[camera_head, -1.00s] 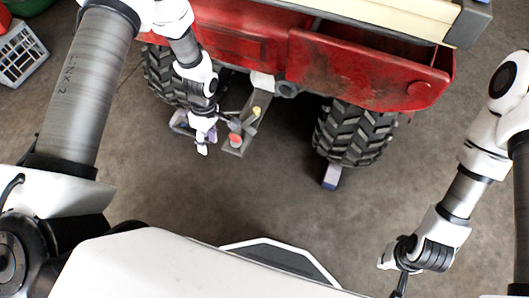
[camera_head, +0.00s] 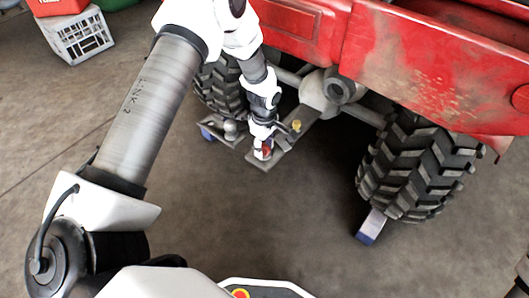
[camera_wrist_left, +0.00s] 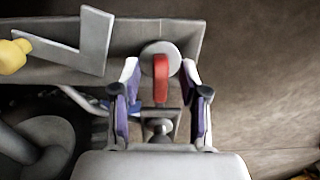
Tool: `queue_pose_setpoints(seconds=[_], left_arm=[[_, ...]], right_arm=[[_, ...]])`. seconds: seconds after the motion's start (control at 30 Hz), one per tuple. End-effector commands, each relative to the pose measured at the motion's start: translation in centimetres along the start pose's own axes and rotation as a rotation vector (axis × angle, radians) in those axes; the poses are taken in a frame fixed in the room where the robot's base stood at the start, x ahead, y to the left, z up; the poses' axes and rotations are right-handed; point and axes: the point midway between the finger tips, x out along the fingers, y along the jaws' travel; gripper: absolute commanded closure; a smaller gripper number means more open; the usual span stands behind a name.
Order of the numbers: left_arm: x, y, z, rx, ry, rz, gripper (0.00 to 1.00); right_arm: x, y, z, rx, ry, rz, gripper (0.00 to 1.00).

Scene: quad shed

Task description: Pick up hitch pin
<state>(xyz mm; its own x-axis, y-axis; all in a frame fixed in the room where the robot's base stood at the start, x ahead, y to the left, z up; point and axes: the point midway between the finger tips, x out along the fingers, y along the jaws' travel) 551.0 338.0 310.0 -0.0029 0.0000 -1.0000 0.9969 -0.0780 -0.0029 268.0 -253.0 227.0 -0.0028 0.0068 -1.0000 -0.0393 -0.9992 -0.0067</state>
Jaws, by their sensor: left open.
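The hitch pin has a red handle (camera_wrist_left: 161,78) and a round grey top, seen from above in the left wrist view. It stands at the plate of the quad's hitch bar (camera_wrist_left: 55,68); how deep it sits is hidden. In the head view its red part (camera_head: 266,147) shows small at my left gripper. My left gripper (camera_wrist_left: 161,90) is open, with one finger on each side of the red handle and visible gaps between. A grey ball (camera_wrist_left: 160,126) on a bracket shows below the handle, between the fingers. My right gripper is out of view.
The red quad body (camera_head: 420,70) overhangs the hitch from behind. A tyre (camera_head: 415,175) with a blue-ended chock (camera_head: 372,228) stands at right. A yellow knob (camera_wrist_left: 12,56) sits by an upright metal piece. The floor in front is clear.

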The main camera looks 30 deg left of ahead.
Motion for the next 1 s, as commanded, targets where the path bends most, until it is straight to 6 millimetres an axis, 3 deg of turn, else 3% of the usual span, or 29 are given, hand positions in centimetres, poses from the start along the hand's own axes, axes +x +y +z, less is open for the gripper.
queue_pose_setpoints(seconds=[0.17, 0.23, 0.3, 0.73, 1.0], left_arm=[[0.0, 0.0, 0.0, 0.0, 0.0, 0.001, 0.56], [0.0, 0.0, 0.0, 0.0, 0.0, 0.001, 0.74], [0.0, 0.0, 0.0, 0.0, 0.0, 0.001, 0.99], [-0.7, 0.0, 0.0, 0.0, 0.0, 0.001, 1.0], [-7.0, 0.1, 0.0, -0.001, 0.0, 0.003, 1.0]], right_arm=[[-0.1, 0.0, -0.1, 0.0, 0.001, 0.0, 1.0], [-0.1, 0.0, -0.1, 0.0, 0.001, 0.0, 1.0], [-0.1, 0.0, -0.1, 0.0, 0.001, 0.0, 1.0], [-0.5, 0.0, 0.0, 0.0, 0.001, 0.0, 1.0], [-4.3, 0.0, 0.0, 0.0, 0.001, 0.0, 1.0]])
